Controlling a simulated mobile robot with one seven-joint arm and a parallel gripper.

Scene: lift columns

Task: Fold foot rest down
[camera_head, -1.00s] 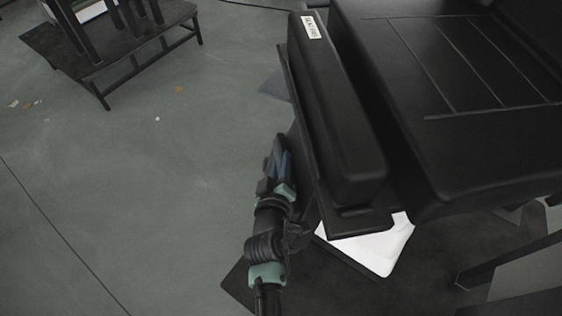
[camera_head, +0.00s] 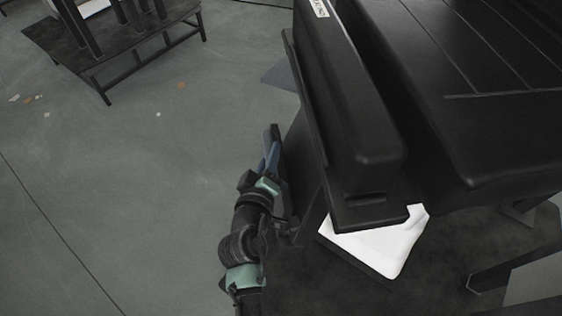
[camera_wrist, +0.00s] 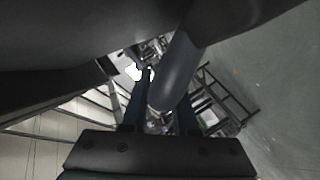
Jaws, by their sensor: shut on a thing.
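A large black padded chair-like unit (camera_head: 470,120) fills the right of the head view. A long black padded bar (camera_head: 350,90) with a white label at its far end runs along its left side, over a thin black plate. I cannot tell which part is the foot rest. My gripper (camera_head: 273,148) is low beside the plate's left side; its grip is hidden in the head view. In the wrist view my gripper (camera_wrist: 160,112) is shut on a rounded grey bar (camera_wrist: 178,75), which lies between the fingers. A dark surface covers the top of that view.
A white panel (camera_head: 375,245) lies below the unit, over a dark mat. A black table (camera_head: 110,60) stands at the upper left. The grey floor (camera_head: 120,170) to the left is open, with small scraps on it. A dark beam crosses the lower right.

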